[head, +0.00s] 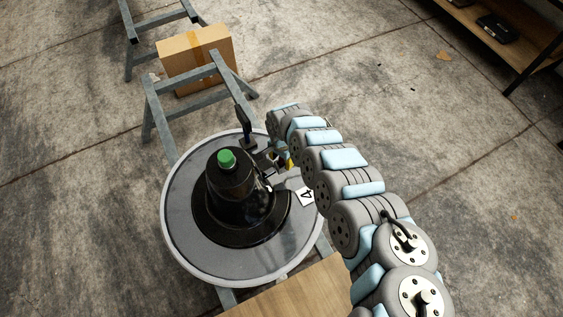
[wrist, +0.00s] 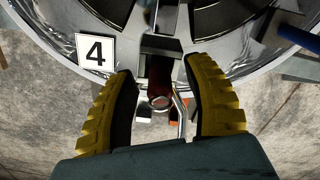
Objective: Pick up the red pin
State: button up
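The red pin (wrist: 160,80) shows in the wrist view as a dark red shaft with a metal ring at its near end. My gripper (wrist: 159,68) is open, with one yellow finger on each side of the pin and a visible gap to both. In the head view my gripper (head: 284,162) is at the right side of the base, and I cannot make out the pin there.
The round grey base (head: 190,240) carries a black column with a green top (head: 227,159). A white "4" label (wrist: 95,52) is left of the pin in the wrist view. Metal trestles (head: 160,112), a cardboard box (head: 190,58) and a wooden board (head: 290,298) stand around it.

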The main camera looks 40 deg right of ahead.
grip_shut()
jog(key=shift+r, duration=0.1)
jog(key=shift+r, duration=0.3)
jog(key=r+p, duration=0.2)
jog(key=r, duration=0.1)
jog(key=shift+s, duration=0.2)
jog(key=s+a+r+p, duration=0.7)
jog(key=s+r+p, duration=0.2)
jog(key=p, duration=0.5)
jog(key=s, duration=0.2)
jog(key=shift+s+r, duration=0.2)
jog(key=shift+s, duration=0.2)
notch_tip(320, 180, up, 8)
jog(key=p, duration=0.8)
jog(key=shift+r, duration=0.15)
